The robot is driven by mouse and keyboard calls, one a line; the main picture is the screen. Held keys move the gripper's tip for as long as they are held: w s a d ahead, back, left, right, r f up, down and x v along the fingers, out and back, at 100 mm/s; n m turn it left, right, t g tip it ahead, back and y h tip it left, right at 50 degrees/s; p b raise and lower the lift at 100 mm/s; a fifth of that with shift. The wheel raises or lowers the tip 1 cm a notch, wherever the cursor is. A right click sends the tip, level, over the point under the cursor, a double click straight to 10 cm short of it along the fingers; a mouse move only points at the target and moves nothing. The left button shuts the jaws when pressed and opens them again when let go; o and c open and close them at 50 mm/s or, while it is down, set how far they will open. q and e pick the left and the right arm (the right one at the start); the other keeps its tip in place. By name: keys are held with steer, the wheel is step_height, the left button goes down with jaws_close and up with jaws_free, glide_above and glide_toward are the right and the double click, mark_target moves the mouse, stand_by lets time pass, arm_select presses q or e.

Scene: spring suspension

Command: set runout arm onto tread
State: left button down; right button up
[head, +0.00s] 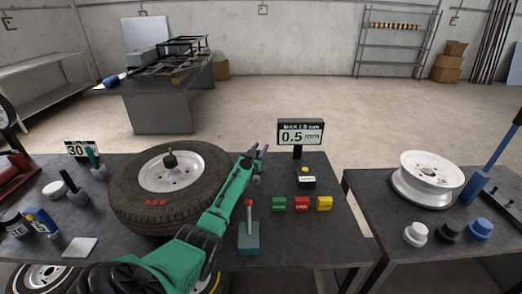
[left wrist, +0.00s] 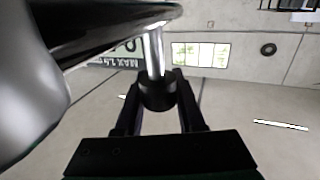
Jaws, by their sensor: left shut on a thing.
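The tyre (head: 125,195) lies flat around a white rim (head: 172,172) on the table, with its tread facing outward. My left gripper (head: 258,151) is beyond the tyre's right side, below and left of the gauge display. In the left wrist view, the gripper (left wrist: 158,115) is shut on a black cylinder (left wrist: 158,95) on a silver rod, apparently part of the runout arm. The rod rises to a dark body (left wrist: 110,30). In the head view my green arm covers part of the tyre's right edge. Contact with the tread cannot be told. My right gripper is not in view.
The display (head: 300,135) reads 0.5 mm. A red-knobbed lever on a green box (head: 249,238) stands close to my left arm. A bare wheel rim (head: 428,178) lies on the right table.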

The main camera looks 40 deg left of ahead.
arm_select(q)
steer(key=shift+r, duration=0.15)
steer(key=c, duration=0.5)
jaws_free()
steer(key=shift+w+f, duration=0.15)
steer(key=shift+f, duration=0.05)
steer(key=shift+s+d+r+p, duration=0.1)
steer(key=shift+s+p, duration=0.2)
steer(key=shift+p, duration=0.05)
steer(key=p+v, duration=0.5)
steer(key=v, duration=0.9)
